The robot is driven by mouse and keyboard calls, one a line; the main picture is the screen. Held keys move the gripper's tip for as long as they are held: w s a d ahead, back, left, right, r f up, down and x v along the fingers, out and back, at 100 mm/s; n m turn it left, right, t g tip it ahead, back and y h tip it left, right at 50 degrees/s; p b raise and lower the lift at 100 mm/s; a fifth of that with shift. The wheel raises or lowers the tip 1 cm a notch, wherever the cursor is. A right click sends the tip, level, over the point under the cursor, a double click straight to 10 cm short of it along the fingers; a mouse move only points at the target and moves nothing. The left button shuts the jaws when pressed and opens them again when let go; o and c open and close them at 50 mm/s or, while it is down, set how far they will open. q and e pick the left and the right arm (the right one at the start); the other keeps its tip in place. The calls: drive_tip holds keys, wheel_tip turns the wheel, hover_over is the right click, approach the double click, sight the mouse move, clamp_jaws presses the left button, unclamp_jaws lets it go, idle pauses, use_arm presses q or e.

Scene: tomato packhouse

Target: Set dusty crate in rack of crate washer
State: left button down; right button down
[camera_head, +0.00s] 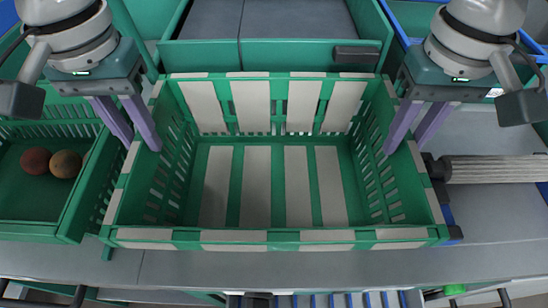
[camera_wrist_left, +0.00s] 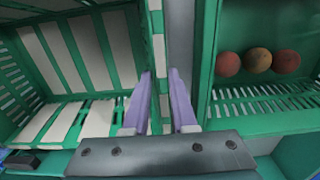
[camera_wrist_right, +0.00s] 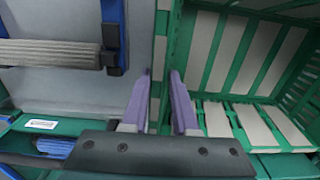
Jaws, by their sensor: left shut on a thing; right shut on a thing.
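The dusty crate (camera_head: 275,235) is an open green crate with pale beige dusty bands, empty and roughly level in the middle of the head view. My left gripper (camera_head: 141,147) is shut on its left wall; in the left wrist view the crate's rim (camera_wrist_left: 158,45) runs between the fingers (camera_wrist_left: 160,72). My right gripper (camera_head: 405,152) is shut on its right wall, whose rim (camera_wrist_right: 160,50) passes between the fingers (camera_wrist_right: 160,72). I cannot tell whether the crate touches the surface below. I cannot identify the washer's rack with certainty.
A green crate (camera_head: 45,235) with round red-orange fruit stands close at left. A green unit (camera_head: 285,52) with a grey top and dark handle stands behind. A grey ribbed roller (camera_head: 495,168) lies at right. Blue-and-white slats (camera_head: 350,299) show at the bottom edge.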

drive_tip(key=shift+r, duration=0.1)
